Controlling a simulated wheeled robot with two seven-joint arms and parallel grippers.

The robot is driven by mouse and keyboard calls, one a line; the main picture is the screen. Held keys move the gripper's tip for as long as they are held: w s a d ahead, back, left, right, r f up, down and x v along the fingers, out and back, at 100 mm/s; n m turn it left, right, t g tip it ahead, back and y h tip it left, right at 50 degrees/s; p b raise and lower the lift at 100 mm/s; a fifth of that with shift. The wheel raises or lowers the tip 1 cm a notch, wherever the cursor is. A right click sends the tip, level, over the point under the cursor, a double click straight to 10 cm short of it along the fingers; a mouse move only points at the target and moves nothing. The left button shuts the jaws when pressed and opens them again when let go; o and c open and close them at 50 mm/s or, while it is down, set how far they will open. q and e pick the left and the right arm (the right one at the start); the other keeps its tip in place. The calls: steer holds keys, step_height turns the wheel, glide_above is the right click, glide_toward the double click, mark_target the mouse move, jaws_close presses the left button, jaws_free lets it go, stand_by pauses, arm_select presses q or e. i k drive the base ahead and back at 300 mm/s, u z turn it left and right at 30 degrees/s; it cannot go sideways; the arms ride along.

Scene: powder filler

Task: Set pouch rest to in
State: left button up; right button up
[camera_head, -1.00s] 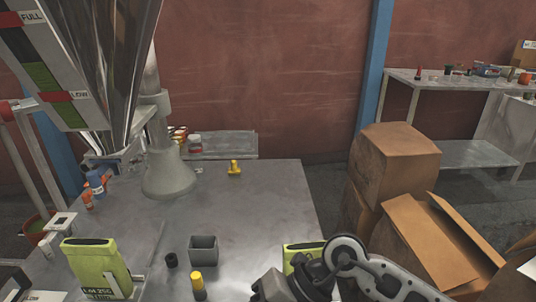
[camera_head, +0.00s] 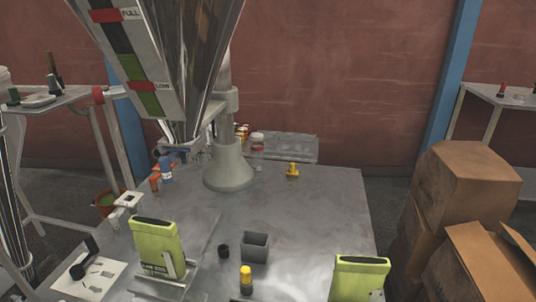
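A yellow-green pouch (camera_head: 155,240) stands upright at the left front of the metal table. A small grey upright bracket (camera_head: 172,266) is against its front, on a flat metal plate (camera_head: 203,248); this looks like the pouch rest. The pouch and rest stand in front of the filler hopper (camera_head: 185,70), not directly under its outlet. I cannot read the rest's setting. A second green pouch (camera_head: 358,275) is at the front right, cut by the bottom edge. Neither of my grippers is in view.
A grey square cup (camera_head: 254,246), a black cap (camera_head: 223,251) and a yellow-topped bottle (camera_head: 246,278) stand between the pouches. A yellow part (camera_head: 292,170) is farther back. Cardboard boxes (camera_head: 465,190) are at the right.

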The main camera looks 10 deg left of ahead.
mark_target(166, 290)
steer(key=u, duration=1.2)
steer(key=k, duration=0.5)
steer(key=u, duration=1.45)
steer(key=i, duration=1.25)
steer(key=z, duration=2.1)
